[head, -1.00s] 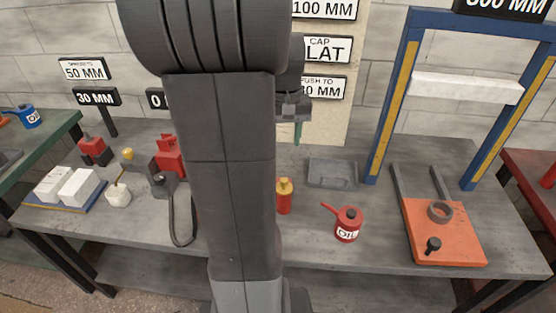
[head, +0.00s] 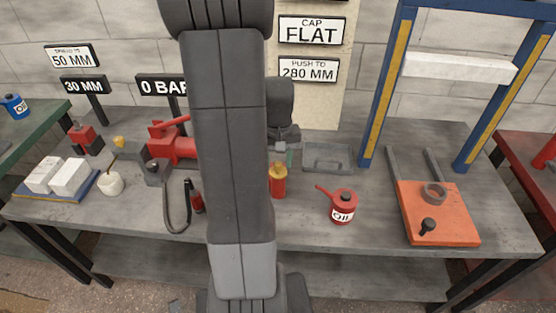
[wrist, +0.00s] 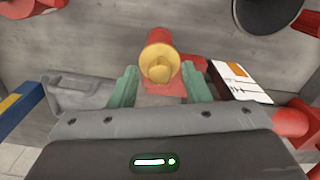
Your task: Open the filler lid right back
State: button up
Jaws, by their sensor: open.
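I cannot make out a filler lid for certain in either view. A red hand pump (head: 178,147) lies on the bench left of my arm, and my arm hides part of it. My gripper (head: 289,157) is over the back of the bench, behind a red bottle with a yellow top (head: 278,182). In the wrist view my gripper (wrist: 160,86) has its two green fingers apart. A red cylinder with a yellow end (wrist: 160,58) shows between and beyond the fingertips; contact cannot be told.
A red oil can (head: 342,207), a grey tray (head: 328,168) and an orange plate (head: 440,228) stand to the right. A blue press frame (head: 383,95) rises behind. White blocks (head: 70,177) and a small white pot (head: 111,184) are at left. The front right of the bench is partly clear.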

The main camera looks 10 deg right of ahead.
grip_shut()
jog(key=shift+r, duration=0.1)
